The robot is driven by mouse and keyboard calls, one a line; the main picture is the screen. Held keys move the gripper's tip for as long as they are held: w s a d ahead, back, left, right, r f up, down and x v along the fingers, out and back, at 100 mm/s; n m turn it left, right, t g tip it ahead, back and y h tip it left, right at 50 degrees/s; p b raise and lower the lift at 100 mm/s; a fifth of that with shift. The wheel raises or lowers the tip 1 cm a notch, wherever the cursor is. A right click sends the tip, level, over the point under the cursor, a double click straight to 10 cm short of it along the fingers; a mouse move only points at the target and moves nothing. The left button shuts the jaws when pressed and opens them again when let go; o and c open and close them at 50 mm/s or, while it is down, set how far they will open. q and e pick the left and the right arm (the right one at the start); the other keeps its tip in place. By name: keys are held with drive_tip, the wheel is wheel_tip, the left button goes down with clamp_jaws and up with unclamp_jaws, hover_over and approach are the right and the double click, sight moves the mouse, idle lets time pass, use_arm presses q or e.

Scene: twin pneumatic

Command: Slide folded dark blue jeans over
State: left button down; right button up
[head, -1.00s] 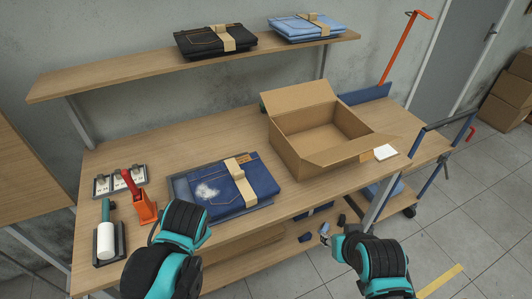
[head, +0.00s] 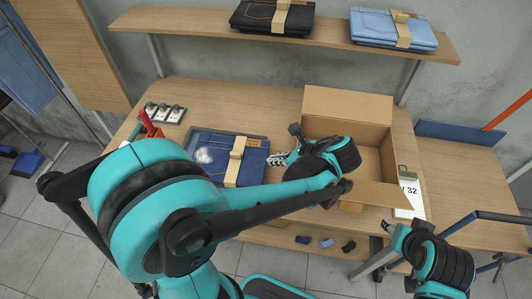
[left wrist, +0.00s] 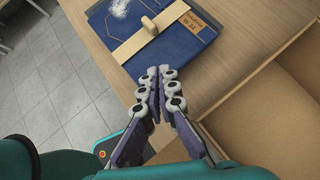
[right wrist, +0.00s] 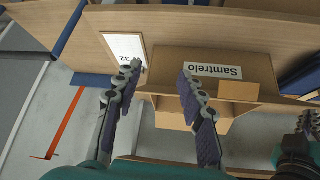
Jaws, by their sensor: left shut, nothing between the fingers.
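The folded dark blue jeans (head: 208,163) lie on the workbench in a shallow grey tray, with a tan paper band around them and a white patch on top. In the left wrist view the jeans (left wrist: 188,48) show a brown label reading W 34. My left gripper (head: 274,160) is shut and empty, with its fingertips just off the jeans' right side, between them and the cardboard box; its tips (left wrist: 160,72) also show together in the left wrist view. My right gripper (right wrist: 155,72) is open and empty, in front of the box. My left arm hides part of the bench.
An open cardboard box (head: 385,137) stands right of the jeans, its front flap folded out. A clipboard (head: 410,197) reading 32 lies right of it. Black jeans (head: 260,15) and light blue jeans (head: 380,28) rest on the shelf above.

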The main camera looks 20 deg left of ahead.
sight(234, 146)
use_arm(q)
drive_tip(key=b+x, duration=0.3)
drive_tip(key=x, duration=0.6)
drive_tip(key=shift+s+a+f, duration=0.1)
drive_tip(key=shift+a+f, duration=0.1)
drive_tip(key=a, duration=0.1)
drive_tip(key=a+b, duration=0.1)
drive_tip(key=a, duration=0.1)
drive_tip(key=shift+w+a+f, duration=0.15)
drive_tip(key=shift+w+a, duration=0.05)
drive_tip(key=shift+w, duration=0.2)
drive_tip(key=shift+w+a, duration=0.15)
drive_tip(key=shift+a, duration=0.35)
drive_tip(key=a, duration=0.2)
drive_tip(key=w+a, duration=0.1)
drive_tip(key=a, duration=0.3)
drive_tip(key=shift+w, duration=0.3)
drive_tip(key=shift+d, duration=0.1)
